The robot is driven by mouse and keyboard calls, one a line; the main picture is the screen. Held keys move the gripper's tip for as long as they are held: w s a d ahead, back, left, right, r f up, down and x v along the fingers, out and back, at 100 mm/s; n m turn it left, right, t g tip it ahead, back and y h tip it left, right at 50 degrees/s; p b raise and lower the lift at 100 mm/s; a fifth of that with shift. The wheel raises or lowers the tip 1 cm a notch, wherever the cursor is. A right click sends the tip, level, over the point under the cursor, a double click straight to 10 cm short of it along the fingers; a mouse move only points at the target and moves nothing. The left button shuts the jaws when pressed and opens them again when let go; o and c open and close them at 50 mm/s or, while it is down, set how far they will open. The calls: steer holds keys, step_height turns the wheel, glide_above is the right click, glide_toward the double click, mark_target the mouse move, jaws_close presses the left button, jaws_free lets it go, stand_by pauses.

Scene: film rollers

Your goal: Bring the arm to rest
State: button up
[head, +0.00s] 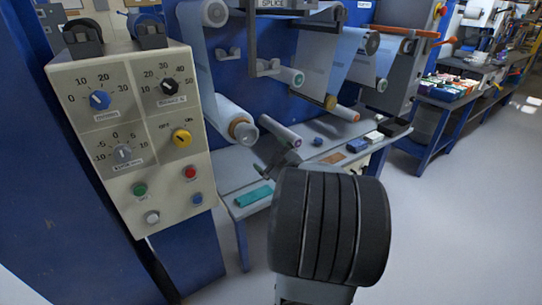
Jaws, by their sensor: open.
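My gripper (266,170) shows as a small grey shape just beyond the large dark link of my arm, over the work shelf of the film machine. Its jaws are open and I see nothing held in them. It is close to a film roller with a purple end (294,141) in the picture; I cannot tell whether they touch. My dark arm link hides part of the wrist and of the shelf.
A control panel (140,150) with knobs and buttons stands at the left. Film rollers (243,130) stick out from the blue machine. A teal block (254,194) lies on the shelf (232,172). Blue benches (440,118) stand at the back right. Grey floor (450,220) is clear at right.

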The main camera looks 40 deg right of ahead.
stand_by(0.4)
steer(key=w+a+r+m+g+h+p, duration=0.2)
steer(key=a+r+m+g+p, duration=0.4)
steer(key=r+p, duration=0.7)
steer(key=s+a+r+g+y+p, duration=0.2)
steer(key=s+a+p, duration=0.4)
steer(key=a, duration=0.4)
steer(key=s+a+r+g+y+p, duration=0.2)
steer(key=s+a+r+g+p, duration=0.2)
steer(key=a, duration=0.5)
steer(key=s+g+p, duration=0.2)
steer(key=p, duration=0.1)
steer(key=shift+s+a+n+y, duration=0.3)
steer(key=shift+s+a+y, duration=0.05)
steer(key=shift+y, duration=0.05)
